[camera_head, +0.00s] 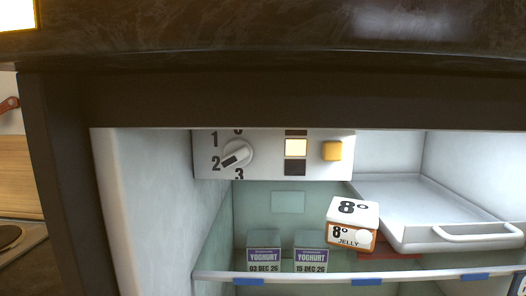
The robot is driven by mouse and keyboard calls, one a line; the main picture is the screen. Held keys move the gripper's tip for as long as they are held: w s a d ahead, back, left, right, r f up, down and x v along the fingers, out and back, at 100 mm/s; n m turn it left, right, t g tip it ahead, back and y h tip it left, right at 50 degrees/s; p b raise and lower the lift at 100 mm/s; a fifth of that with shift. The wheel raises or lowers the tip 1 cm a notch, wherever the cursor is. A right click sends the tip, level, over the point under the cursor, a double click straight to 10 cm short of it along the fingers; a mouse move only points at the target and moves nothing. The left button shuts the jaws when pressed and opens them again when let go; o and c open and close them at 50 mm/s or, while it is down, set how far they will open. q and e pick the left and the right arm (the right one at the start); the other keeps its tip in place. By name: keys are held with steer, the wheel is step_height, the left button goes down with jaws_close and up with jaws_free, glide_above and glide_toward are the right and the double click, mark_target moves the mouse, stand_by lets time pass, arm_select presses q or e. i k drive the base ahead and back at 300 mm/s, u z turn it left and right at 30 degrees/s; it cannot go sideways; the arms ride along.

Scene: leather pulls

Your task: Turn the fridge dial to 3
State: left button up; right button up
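The fridge dial (238,153) is a round white knob on a white control panel (270,172) at the upper left inside the open fridge. The black mark on its handle points to the lower left, close to the number 2 and a little toward the 3. The number 3 (239,174) is printed just below the dial, and 1 and 2 are on its left. The number above the dial is partly cut off by the fridge's top edge. Neither of my grippers is in view.
Right of the dial are a light and dark indicator strip (296,148) and a yellow button (332,151). A white drawer (440,213) with a handle is at the right. Two yoghurt boxes (264,255) and a jelly box (351,224) stand below. A dark cabinet edge overhangs the top.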

mark_target(238, 152)
steer(key=z, duration=1.7)
steer(key=k, duration=1.15)
steer(key=u, duration=2.15)
steer(key=i, duration=0.5)
